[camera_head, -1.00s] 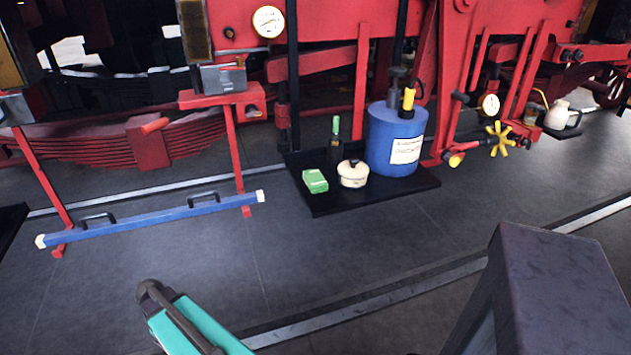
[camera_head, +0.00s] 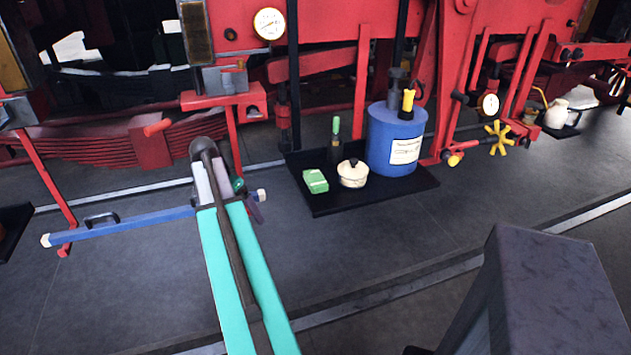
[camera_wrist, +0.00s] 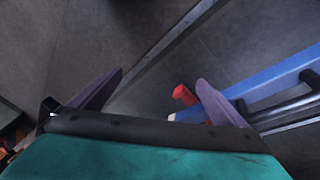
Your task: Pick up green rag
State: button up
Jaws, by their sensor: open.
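A small green block-like thing with pale marks (camera_head: 315,181), likely the folded green rag, lies at the left front of a low black tray (camera_head: 325,206) on the floor. My gripper (camera_head: 252,198) is left of the tray in the head view, partly hidden by my teal arm. In the wrist view my gripper (camera_wrist: 160,78) has its two purple fingers spread apart with nothing between them but floor. The green thing is not visible in the wrist view.
The tray also holds a cream lidded pot (camera_head: 353,173), a dark bottle with a green top (camera_head: 335,140) and a blue drum (camera_head: 395,140). A blue bar with handles (camera_head: 130,226) is close by, also in the wrist view (camera_wrist: 275,82). Red machinery (camera_head: 330,30) stands behind.

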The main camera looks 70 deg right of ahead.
jog(key=s+d+r+m, duration=0.2)
jog(key=s+d+r, duration=0.2)
jog(key=r, duration=0.3)
jog(key=s+d+r+m+p, duration=0.1)
jog(key=s+d+r+m, duration=0.2)
jog(key=r, duration=0.4)
jog(key=s+d+r+m, duration=0.2)
jog(key=s+d+r, duration=0.2)
jog(key=s+r, duration=0.3)
jog(key=shift+d+r+m+g+h, duration=0.15)
jog(key=shift+d+m+g+h, duration=0.15)
jog(key=shift+d+h, duration=0.1)
jog(key=shift+s, duration=0.15)
jog(key=p, duration=0.2)
send_over(316, 177)
jog(key=w+a, duration=0.2)
jog(key=shift+f, duration=4.05)
jog(key=shift+f, duration=0.1)
jog(key=shift+p+x, duration=0.9)
jog(key=shift+x, duration=1.6)
jog(key=shift+d, duration=0.1)
